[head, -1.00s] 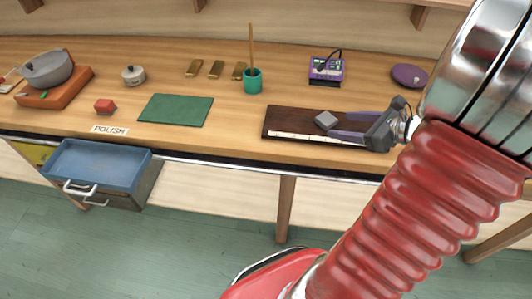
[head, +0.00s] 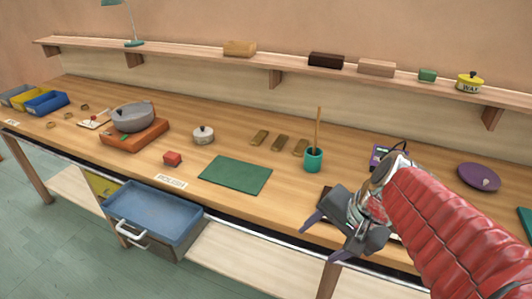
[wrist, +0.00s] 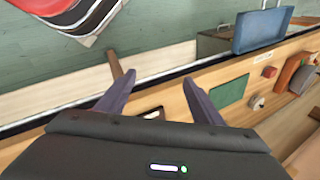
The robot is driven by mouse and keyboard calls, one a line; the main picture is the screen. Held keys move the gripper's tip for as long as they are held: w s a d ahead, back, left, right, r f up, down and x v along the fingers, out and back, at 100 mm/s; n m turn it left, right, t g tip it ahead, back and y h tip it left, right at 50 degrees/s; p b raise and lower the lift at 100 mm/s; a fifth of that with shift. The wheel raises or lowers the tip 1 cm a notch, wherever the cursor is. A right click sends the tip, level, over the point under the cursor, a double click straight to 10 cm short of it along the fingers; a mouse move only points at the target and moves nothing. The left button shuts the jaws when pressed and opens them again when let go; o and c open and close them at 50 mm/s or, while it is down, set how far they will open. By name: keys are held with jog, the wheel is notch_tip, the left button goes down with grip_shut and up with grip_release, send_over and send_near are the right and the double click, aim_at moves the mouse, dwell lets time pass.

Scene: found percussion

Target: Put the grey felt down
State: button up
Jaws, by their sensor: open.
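My gripper (head: 317,248) is open, with its two purple fingers spread near the front edge of the bench. In the wrist view it (wrist: 158,80) has nothing between its fingertips. The dark brown board (head: 327,195) lies on the bench, mostly hidden behind my gripper and arm. A bit of it with a pale strip shows between the fingers in the wrist view. I cannot see the grey felt now; the spot where a small grey block lay on the board is covered by my gripper.
A green mat (head: 236,175) lies flat left of my gripper. A red block (head: 172,158), a POLISH label (head: 170,181) and a teal cup (head: 313,160) with a stick stand near it. A blue drawer (head: 152,212) hangs open below. A purple disc (head: 479,177) lies at right.

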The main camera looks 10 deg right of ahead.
jog(key=s+a+r+n+t+h, duration=0.1)
jog(key=s+a+r+n+h, duration=0.1)
jog(key=n, duration=0.8)
jog(key=shift+s+a+r+t+h, duration=0.4)
jog(key=shift+s+a+r, duration=0.4)
jog(key=shift+a+r, duration=0.5)
